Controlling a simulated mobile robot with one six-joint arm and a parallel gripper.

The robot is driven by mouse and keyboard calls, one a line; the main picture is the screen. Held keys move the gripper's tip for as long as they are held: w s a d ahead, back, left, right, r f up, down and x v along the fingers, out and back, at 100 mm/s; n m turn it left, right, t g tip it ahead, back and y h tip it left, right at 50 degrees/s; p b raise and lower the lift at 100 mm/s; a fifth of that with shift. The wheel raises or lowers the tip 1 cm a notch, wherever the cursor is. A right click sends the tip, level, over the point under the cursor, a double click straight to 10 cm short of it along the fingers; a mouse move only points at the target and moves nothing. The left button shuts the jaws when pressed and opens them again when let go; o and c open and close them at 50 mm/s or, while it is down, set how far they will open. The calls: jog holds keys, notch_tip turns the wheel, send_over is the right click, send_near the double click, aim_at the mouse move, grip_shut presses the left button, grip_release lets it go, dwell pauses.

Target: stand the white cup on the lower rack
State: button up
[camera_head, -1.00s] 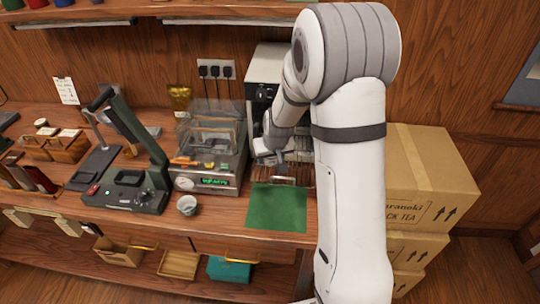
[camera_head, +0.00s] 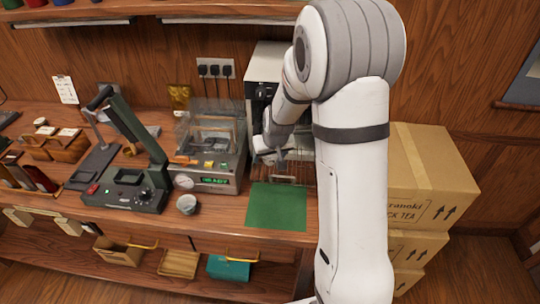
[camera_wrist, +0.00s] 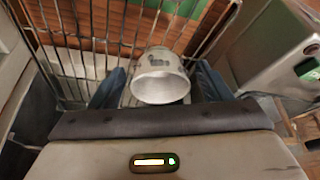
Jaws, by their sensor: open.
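The white cup (camera_wrist: 160,78) is in the wrist view, between the two dark fingers of my gripper (camera_wrist: 160,70). Its wide mouth faces the camera, and a small dark mark shows on its side. The fingers are open, with one on each side of the cup and small gaps visible. Wire rack bars (camera_wrist: 105,45) run behind and beside the cup. I cannot tell whether its base touches them. In the head view my gripper (camera_head: 282,160) is at the front of the grey cabinet (camera_head: 266,65); the cup there cannot be made out.
A green mat (camera_head: 276,207) lies in front of the cabinet. A machine with a lit display (camera_head: 212,160) is close on the left. Cardboard boxes (camera_head: 430,180) are stacked on the right.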

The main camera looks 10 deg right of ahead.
jog(key=b+v, duration=0.1)
jog(key=v, duration=1.1)
jog(key=s+r, duration=0.2)
jog(key=s, duration=0.9)
jog(key=s+r+g, duration=0.1)
jog(key=s+r, duration=0.1)
jog(key=s, duration=1)
jog(key=shift+s+d+r+m, duration=0.2)
jog(key=shift+d+r+m, duration=0.1)
jog(key=shift+r+m, duration=0.1)
